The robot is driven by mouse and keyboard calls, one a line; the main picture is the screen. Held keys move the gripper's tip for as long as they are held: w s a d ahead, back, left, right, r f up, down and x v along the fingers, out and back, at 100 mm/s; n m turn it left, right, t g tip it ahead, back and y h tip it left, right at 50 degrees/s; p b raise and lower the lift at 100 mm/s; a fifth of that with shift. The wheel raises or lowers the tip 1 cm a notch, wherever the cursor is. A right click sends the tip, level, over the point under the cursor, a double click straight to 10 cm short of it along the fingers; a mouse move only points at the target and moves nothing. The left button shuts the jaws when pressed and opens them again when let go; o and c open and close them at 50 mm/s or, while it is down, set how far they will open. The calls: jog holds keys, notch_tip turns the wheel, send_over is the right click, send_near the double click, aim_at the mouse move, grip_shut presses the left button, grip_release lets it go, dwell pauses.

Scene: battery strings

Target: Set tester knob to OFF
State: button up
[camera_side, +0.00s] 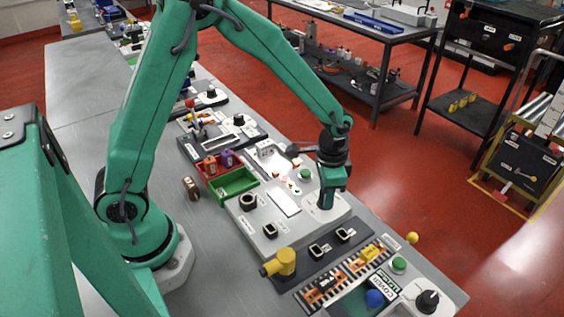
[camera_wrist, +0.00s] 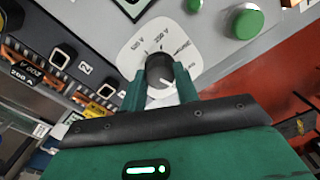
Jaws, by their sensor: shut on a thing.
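The tester knob (camera_wrist: 159,68) is black and round with a pale pointer line, and sits on a white dial plate (camera_wrist: 139,45). The dial has printed labels, one reading like 250 V near the top; I cannot make out OFF. My gripper (camera_wrist: 160,84) has its green fingers on either side of the knob and is shut on it. In the side view my gripper (camera_side: 325,203) points down at the right end of the grey tester panel (camera_side: 275,238). It hides the knob there, and part of the white dial plate shows around the fingertips.
A green button (camera_wrist: 236,21) is right of the knob in the wrist view. Square black sockets (camera_side: 345,234) and a battery strip (camera_side: 345,277) lie in front of the panel. Green (camera_side: 233,184) and red bins are behind.

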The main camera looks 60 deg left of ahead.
jog(key=shift+m, duration=1.6)
jog(key=o, duration=0.8)
jog(key=shift+r, duration=0.2)
jog(key=shift+r, duration=1.55)
jog(key=shift+r, duration=0.1)
